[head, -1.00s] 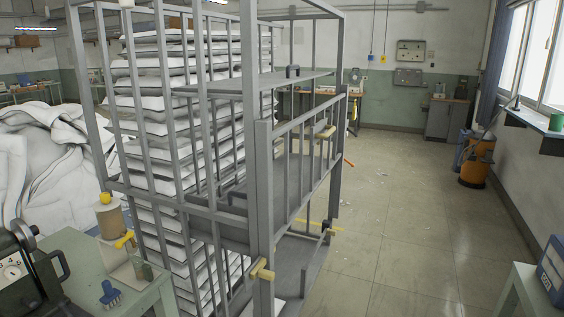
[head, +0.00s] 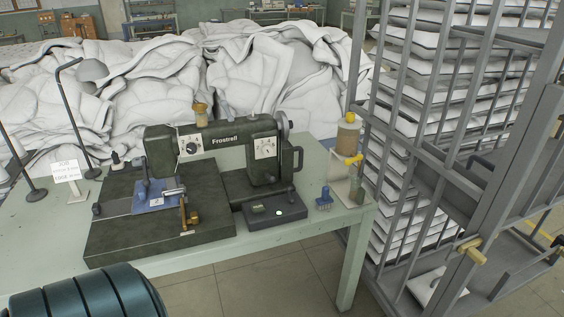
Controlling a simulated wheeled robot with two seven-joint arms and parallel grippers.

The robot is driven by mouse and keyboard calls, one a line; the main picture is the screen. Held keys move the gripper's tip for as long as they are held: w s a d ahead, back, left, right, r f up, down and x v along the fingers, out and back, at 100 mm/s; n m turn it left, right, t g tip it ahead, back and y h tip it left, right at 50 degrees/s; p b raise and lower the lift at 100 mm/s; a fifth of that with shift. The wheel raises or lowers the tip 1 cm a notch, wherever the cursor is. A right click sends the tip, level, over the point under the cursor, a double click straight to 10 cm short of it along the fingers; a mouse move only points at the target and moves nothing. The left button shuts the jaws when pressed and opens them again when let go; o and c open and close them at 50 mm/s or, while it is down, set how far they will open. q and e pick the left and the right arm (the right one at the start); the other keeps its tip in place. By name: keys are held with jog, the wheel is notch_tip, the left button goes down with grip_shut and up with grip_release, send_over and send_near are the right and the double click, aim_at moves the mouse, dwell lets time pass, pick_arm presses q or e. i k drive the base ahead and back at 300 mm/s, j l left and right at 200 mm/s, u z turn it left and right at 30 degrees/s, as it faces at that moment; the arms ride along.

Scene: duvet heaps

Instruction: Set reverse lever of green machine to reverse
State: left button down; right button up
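A dark green sewing machine (head: 225,150) marked "Frostrell" stands on a pale green table (head: 348,225). Its arm has a dial on the left end and a white dial plate (head: 265,148) on the right. A dark handle (head: 295,158) sticks out at its right end. A brass lever-like part (head: 190,216) stands at the front of its bed. I cannot tell which part is the reverse lever or how it is set. A blue piece (head: 157,196) lies under the needle area. Neither gripper is in view.
A blue brush (head: 324,198), a thread stand (head: 347,150), a lamp (head: 92,70) and a sign (head: 67,171) share the table. A metal rack (head: 480,195) stands right; duvet heaps (head: 270,65) lie behind.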

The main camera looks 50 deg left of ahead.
aim_at(273, 179)
jog(key=u, duration=1.5)
jog(key=z, duration=0.2)
